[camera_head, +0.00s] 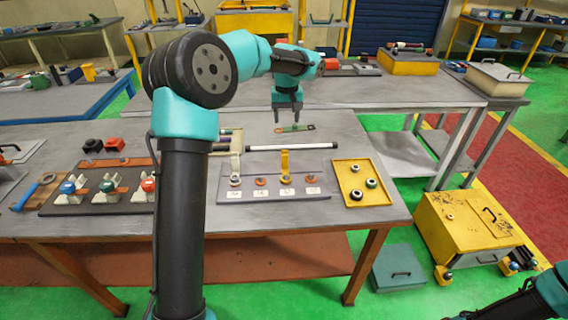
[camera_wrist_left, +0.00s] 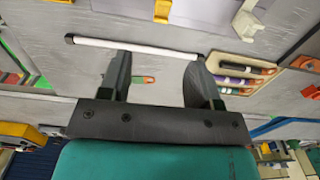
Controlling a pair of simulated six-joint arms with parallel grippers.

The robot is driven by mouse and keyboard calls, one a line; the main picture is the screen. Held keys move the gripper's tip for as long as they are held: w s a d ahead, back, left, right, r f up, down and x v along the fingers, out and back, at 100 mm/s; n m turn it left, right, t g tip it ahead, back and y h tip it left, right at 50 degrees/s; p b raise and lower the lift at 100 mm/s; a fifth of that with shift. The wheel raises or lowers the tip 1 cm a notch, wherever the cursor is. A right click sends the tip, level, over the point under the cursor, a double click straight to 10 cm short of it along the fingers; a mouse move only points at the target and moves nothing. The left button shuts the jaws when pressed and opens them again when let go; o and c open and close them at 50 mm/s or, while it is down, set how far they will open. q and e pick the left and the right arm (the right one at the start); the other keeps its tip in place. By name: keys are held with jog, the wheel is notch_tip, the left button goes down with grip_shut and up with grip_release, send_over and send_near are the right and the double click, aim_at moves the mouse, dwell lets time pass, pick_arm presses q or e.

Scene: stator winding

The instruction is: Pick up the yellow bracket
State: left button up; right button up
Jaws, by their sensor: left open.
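The yellow bracket (camera_head: 285,162) stands upright on a grey board (camera_head: 264,192) on the table. Its lower part shows at the top edge of the left wrist view (camera_wrist_left: 162,11). My left gripper (camera_head: 288,112) is open and empty. It points down above the table, farther back than the bracket and apart from it. In the left wrist view the two fingers (camera_wrist_left: 157,65) are spread, with nothing between them. My right gripper is out of view; only part of that arm shows at the lower right.
A white bracket (camera_head: 235,165) stands left of the yellow one. A white rod (camera_head: 292,147) lies just behind the board. A yellow tray (camera_head: 341,163) with rings is to the right. A green and orange tool (camera_head: 295,128) lies near my left gripper. A compartment tray (camera_wrist_left: 242,72) holds pens.

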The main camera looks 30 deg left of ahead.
aim_at(285, 158)
pick_arm(q)
notch_tip(285, 158, down, 12)
jog(key=shift+f, duration=0.1)
dwell(0.7)
jog(key=shift+f, duration=0.1)
jog(key=shift+s+a+f, duration=0.1)
jog(key=shift+a+f, duration=0.05)
jog(key=shift+f, duration=1.15)
jog(key=shift+a+f, duration=0.1)
jog(key=shift+f, duration=1.15)
jog(key=c, duration=1)
